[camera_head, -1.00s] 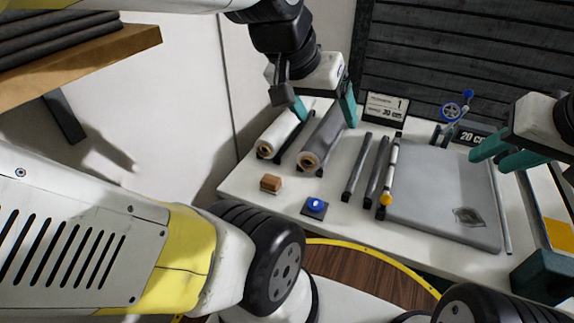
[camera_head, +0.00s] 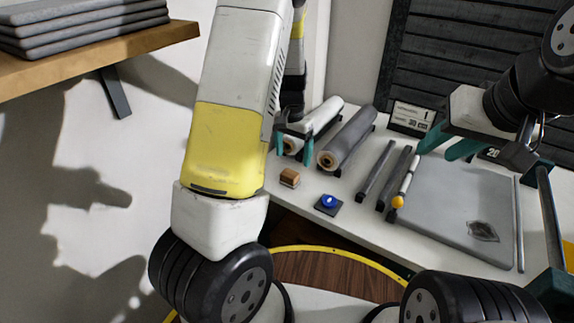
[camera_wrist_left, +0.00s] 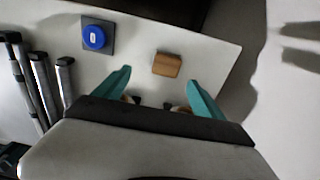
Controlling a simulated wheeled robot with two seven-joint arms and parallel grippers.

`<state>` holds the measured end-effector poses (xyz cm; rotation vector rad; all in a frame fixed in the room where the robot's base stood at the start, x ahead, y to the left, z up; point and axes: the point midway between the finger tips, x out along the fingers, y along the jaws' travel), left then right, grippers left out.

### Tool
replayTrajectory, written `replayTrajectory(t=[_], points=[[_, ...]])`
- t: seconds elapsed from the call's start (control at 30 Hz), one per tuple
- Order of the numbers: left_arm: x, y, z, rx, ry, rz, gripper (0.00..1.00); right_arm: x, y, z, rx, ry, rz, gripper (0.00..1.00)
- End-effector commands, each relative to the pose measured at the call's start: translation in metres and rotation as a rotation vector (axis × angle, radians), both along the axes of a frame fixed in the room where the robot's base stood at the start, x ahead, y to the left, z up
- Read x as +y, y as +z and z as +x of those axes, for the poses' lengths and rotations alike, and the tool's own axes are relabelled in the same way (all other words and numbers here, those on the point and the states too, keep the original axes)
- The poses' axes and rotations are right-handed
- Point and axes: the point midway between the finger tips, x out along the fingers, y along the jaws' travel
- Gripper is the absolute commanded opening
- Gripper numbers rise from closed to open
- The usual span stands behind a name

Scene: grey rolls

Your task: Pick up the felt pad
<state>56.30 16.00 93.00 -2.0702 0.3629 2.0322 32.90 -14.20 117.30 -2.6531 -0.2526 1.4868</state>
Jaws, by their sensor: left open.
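A small brown block (camera_head: 289,177) with a pale mark on top, likely the felt pad, lies on the white table near its front left edge. In the left wrist view the block (camera_wrist_left: 167,65) shows beyond and between the fingertips, apart from them. My left gripper (camera_head: 294,154) is open and empty, above the table just behind the block, in front of the roll ends. It fills the lower part of the left wrist view (camera_wrist_left: 159,78). My right gripper (camera_head: 436,154) is open and empty over the back of the large grey board (camera_head: 455,205).
A blue round knob on a dark square (camera_head: 328,204) lies right of the block. A white roll (camera_head: 322,117) and a grey roll (camera_head: 348,138) lie behind. Dark bars (camera_head: 375,170) and a yellow-tipped rod (camera_head: 398,201) lie farther right. A wooden shelf (camera_head: 110,50) is upper left.

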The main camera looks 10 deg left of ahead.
Motion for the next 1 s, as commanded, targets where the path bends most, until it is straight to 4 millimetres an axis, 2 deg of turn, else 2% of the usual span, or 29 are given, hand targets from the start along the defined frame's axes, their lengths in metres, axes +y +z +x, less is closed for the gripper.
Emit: replayTrajectory(t=[0.47, 0.7, 1.0], points=[[0.003, -0.053, 0.005, 0.018, -0.018, 0.024, 0.8, 0.0, 0.0, 0.0, 0.0, 0.0, 0.0, 0.36], [0.004, -0.087, 0.007, 0.018, -0.018, 0.024, 0.8, 0.0, 0.0, 0.0, 0.0, 0.0, 0.0, 0.36], [0.004, -0.092, 0.008, 0.014, -0.018, 0.023, 0.8, 0.0, 0.0, 0.0, 0.0, 0.0, 0.0, 0.36]])
